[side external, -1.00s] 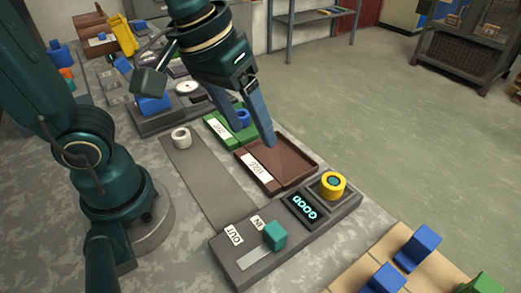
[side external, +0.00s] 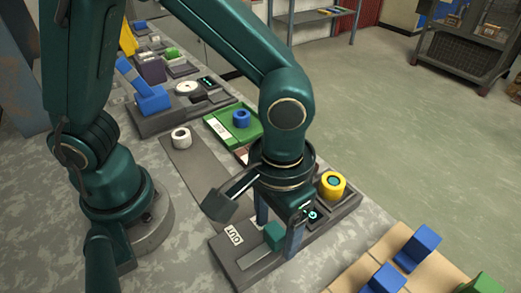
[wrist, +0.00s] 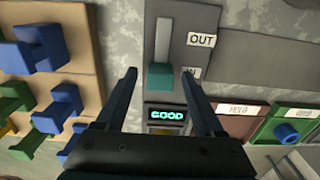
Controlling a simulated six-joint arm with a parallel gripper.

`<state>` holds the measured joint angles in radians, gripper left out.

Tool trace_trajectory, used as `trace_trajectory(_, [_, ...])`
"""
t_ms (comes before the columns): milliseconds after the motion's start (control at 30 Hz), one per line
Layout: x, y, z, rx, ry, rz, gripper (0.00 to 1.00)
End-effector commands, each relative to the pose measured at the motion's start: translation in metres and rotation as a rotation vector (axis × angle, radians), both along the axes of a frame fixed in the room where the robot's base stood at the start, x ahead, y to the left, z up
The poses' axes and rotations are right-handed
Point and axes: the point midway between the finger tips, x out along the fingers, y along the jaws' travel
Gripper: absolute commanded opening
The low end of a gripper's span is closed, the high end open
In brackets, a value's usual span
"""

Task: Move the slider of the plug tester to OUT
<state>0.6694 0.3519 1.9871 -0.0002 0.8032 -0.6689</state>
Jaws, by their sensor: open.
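The plug tester (side external: 228,262) is a dark grey box at the front of the bench. Its teal slider knob (side external: 274,235) sits at the IN end of the pale slot, away from the OUT label (side external: 233,236). The knob also shows in the wrist view (wrist: 160,77), with the slot running up from it beside OUT (wrist: 201,40). My gripper (side external: 277,238) is open, pointing down, with one finger on each side of the knob. In the wrist view the fingers (wrist: 159,73) flank it with gaps. The IN label is partly hidden by a finger.
A yellow ring-shaped plug (side external: 332,185) sits in the tester's socket, and the display reads GOOD (wrist: 167,114). A wooden board (wrist: 75,45) with blue and green pieces is alongside.

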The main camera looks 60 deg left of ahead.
Motion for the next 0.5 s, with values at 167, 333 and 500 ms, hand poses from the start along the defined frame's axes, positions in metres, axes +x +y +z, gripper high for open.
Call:
trace_trajectory(167, [-0.0001,0.0004,-0.0048,0.000,0.000,0.000,0.70])
trace_trajectory(333, [0.0000,0.0004,-0.0045,0.000,-0.001,0.000,0.62])
trace_trajectory(500, [0.0000,0.0004,-0.0043,0.000,-0.001,0.000,0.00])
